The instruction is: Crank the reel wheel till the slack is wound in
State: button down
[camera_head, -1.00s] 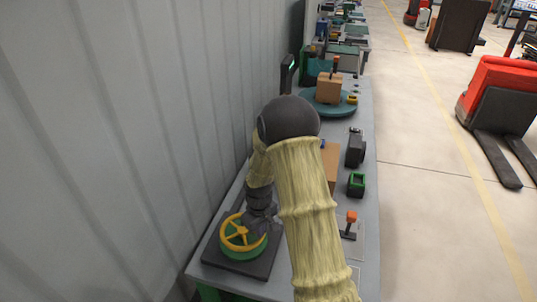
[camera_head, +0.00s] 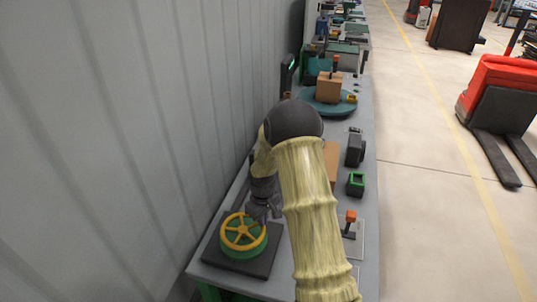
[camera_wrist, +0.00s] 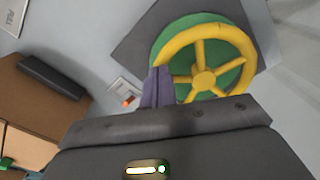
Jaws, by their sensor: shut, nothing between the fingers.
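The reel wheel is a yellow spoked handwheel (camera_head: 243,232) over a green drum (camera_head: 243,248), on a dark square plate (camera_head: 236,266) at the near end of the bench. In the wrist view the yellow wheel (camera_wrist: 204,78) is at the upper right, its spokes and hub clear. My gripper (camera_head: 264,212) is at the wheel's far right rim. In the wrist view its fingers (camera_wrist: 158,84) are together, with nothing between them, by the rim's left side. I cannot tell whether they touch the rim. I cannot see any slack line.
A lever with an orange-red knob (camera_head: 350,217) stands right of my arm. A corrugated wall (camera_head: 140,130) bounds the left.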

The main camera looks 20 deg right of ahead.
aim_at(241, 213)
jog(key=shift+w, duration=0.1)
jog(key=shift+w+a, duration=0.15)
jog(key=shift+w, duration=1.6)
jog(key=shift+w+a, duration=0.5)
jog(key=shift+w, duration=0.25)
jog(key=shift+w+a, duration=0.5)
jog(key=shift+w, duration=0.2)
jog(key=shift+w+a, duration=0.4)
jog(key=shift+a, duration=0.45)
jog(key=shift+w+a, duration=0.4)
jog(key=shift+a, duration=0.45)
